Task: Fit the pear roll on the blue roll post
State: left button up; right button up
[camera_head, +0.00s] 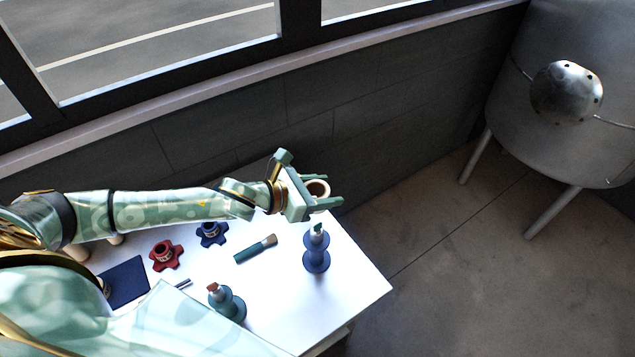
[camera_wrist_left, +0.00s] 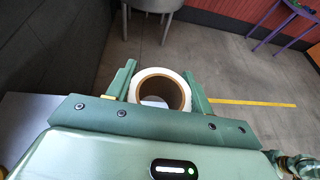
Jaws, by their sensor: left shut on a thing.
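My left gripper (camera_head: 322,192) is shut on a roll, the pear roll (camera_head: 318,187), above the far edge of the table. The roll is pale with a brown inner core. In the left wrist view the roll (camera_wrist_left: 161,76) sits between the two green fingers, with its hollow core facing the camera. The blue roll post (camera_head: 316,263) stands upright on the table, just below the gripper in the head view, with a pale green top piece. The roll is apart from the post. My right gripper is not in view.
A teal post (camera_head: 228,304) with a brown top stands nearer on the white table (camera_head: 350,280). A brush (camera_head: 255,248), a red star-shaped base (camera_head: 165,257), a dark blue star-shaped base (camera_head: 211,235) and a dark blue pad (camera_head: 126,282) lie leftward. The table's right end is clear.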

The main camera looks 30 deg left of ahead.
pick_arm(q)
jog(key=shift+d, duration=0.2)
jog(key=shift+s+d+r, duration=0.1)
jog(key=shift+s+r, duration=0.05)
jog(key=shift+f+b, duration=2.05)
jog(key=shift+f, duration=0.9)
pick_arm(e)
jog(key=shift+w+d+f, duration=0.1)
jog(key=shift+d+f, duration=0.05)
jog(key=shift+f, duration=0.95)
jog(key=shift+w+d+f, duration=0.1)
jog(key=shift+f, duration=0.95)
pick_arm(q)
jog(key=shift+p, duration=0.5)
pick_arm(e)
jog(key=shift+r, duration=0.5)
pick_arm(q)
jog(key=shift+f+b, duration=3.8)
jog(key=shift+f, duration=1)
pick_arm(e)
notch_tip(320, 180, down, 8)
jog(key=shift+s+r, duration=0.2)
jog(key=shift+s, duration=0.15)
